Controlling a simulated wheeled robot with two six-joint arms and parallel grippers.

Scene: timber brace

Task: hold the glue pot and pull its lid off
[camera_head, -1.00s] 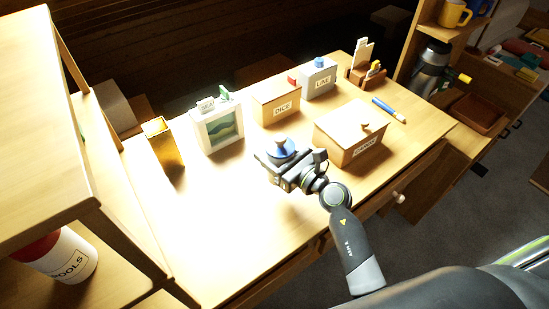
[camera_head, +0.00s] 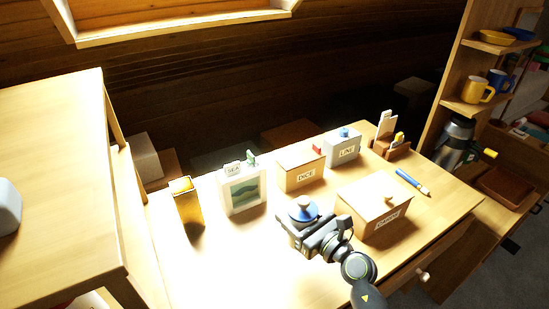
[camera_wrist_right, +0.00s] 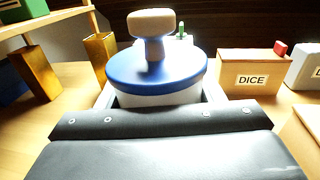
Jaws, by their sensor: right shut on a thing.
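The glue pot's blue lid with a pale knob (camera_head: 303,208) stands upright on the table among the boxes. In the right wrist view the pot's blue lid (camera_wrist_right: 157,72) sits on a white body (camera_wrist_right: 160,98), and the body's lower part is hidden by my gripper. My right gripper (camera_head: 305,226) is shut around the white body, below the lid. The lid is on the pot. My left gripper is in neither current view.
A gold box (camera_head: 187,207), a picture frame (camera_head: 242,191), a DICE box (camera_head: 301,171) and a LINE box (camera_head: 343,150) stand behind the pot. A brush (camera_head: 412,182) lies farther right. Bare tabletop lies front left.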

